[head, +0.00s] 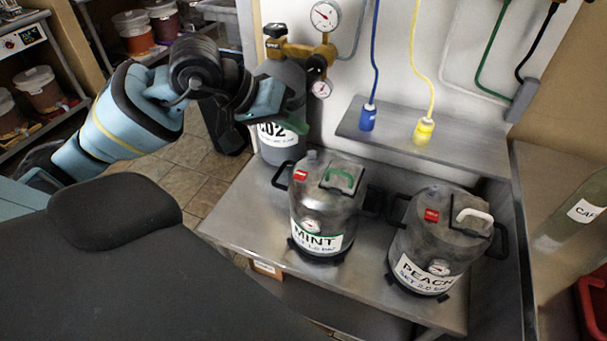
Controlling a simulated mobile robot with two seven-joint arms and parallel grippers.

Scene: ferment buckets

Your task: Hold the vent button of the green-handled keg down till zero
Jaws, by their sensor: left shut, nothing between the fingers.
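The green-handled keg (329,207) is a grey metal keg labelled "MINT", standing upright on the steel table. Its green handle (338,181) is on the lid. A small red piece (300,175) and a small grey knob (312,156) sit on its top; I cannot tell which is the vent button. A round gauge (312,226) is on its front, too small to read. My left gripper (297,124) is shut and empty, in front of the CO2 cylinder and above and left of the keg, apart from it. My right gripper is not in view.
A similar keg labelled "PEACH" (432,250) with a white handle stands to the right. The CO2 cylinder (279,143) with gauges stands behind. A shelf (470,148) with blue and yellow connectors (424,130) overhangs the back. Bare table (245,215) lies left of the keg.

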